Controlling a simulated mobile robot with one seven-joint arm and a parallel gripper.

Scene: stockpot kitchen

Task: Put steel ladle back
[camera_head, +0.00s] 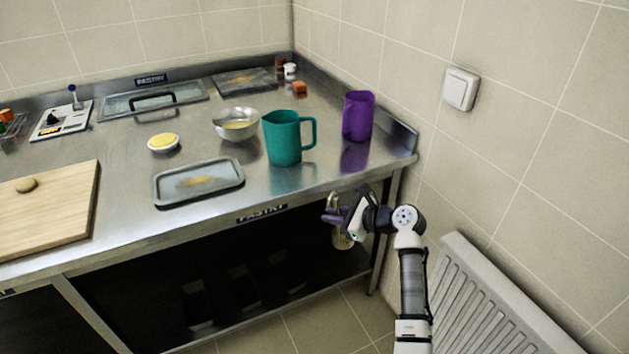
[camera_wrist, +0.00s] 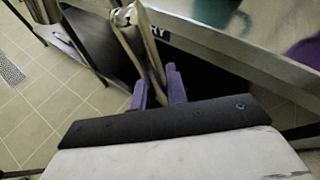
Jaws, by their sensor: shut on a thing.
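The steel ladle (camera_wrist: 143,45) shows in the wrist view as a shiny metal shape running up from between the purple fingers of my gripper (camera_wrist: 158,85). My gripper is shut on it. In the head view my gripper (camera_head: 336,214) is just in front of the steel table's front edge, at its right part. The ladle (camera_head: 342,240) hangs below the fingers there, with a hooked end above them. Part of it is hidden by the fingers.
A teal jug (camera_head: 284,142) and a purple jug (camera_head: 358,118) stand on the table near the gripper. A metal bowl (camera_head: 236,125), a grey tray (camera_head: 198,183) and a wooden board (camera_head: 60,215) lie further left. A radiator (camera_head: 500,300) is at the lower right.

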